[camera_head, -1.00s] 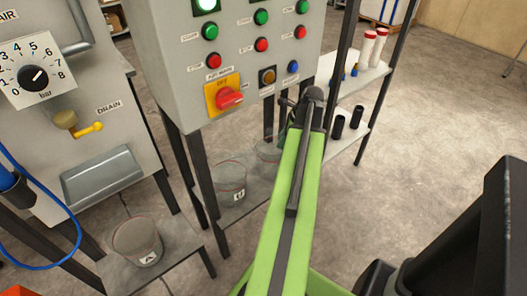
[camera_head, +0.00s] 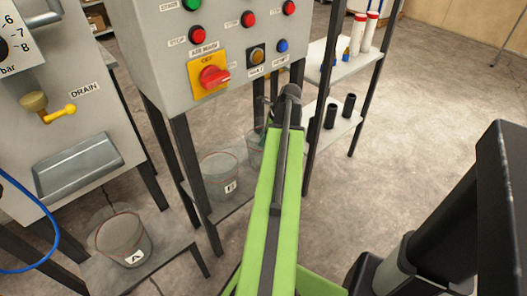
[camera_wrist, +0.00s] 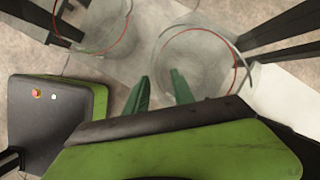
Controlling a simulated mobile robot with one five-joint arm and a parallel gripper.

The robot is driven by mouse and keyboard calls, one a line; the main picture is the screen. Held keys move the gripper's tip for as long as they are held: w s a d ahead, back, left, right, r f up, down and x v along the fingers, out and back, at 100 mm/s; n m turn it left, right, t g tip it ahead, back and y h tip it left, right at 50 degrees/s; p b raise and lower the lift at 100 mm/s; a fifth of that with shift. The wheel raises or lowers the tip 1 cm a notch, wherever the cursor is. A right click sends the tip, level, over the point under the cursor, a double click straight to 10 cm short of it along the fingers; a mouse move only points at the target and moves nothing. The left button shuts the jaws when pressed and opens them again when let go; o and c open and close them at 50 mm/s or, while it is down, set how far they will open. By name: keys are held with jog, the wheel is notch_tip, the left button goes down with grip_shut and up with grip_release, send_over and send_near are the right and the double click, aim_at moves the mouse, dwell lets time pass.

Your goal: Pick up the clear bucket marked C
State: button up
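Two clear buckets with red rings show in the wrist view, one on the right (camera_wrist: 195,62) and one at the upper left (camera_wrist: 103,28). No letter is readable on either there. My gripper (camera_wrist: 161,82) has its two green fingers apart, with nothing seen between them, at the near left rim of the right bucket. I cannot tell whether they touch it. In the head view, a clear bucket (camera_head: 254,143) under the control box is partly hidden by my arm, its mark out of sight. A bucket that seems marked B (camera_head: 220,172) stands left of it.
A bucket seemingly marked A (camera_head: 122,237) stands on a low shelf at the lower left. The control box (camera_head: 215,50) hangs above the buckets on dark posts. A rack (camera_head: 340,130) with black cylinders is on the right. Open floor (camera_head: 430,120) lies beyond.

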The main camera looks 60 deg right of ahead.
aim_at(261, 152)
jog(key=b+x, duration=0.2)
jog(key=x, duration=0.1)
jog(key=b+x, duration=0.1)
jog(key=shift+s+f, duration=0.15)
jog(key=shift+f, duration=0.2)
jog(key=shift+r, duration=0.2)
grip_shut()
dwell(0.7)
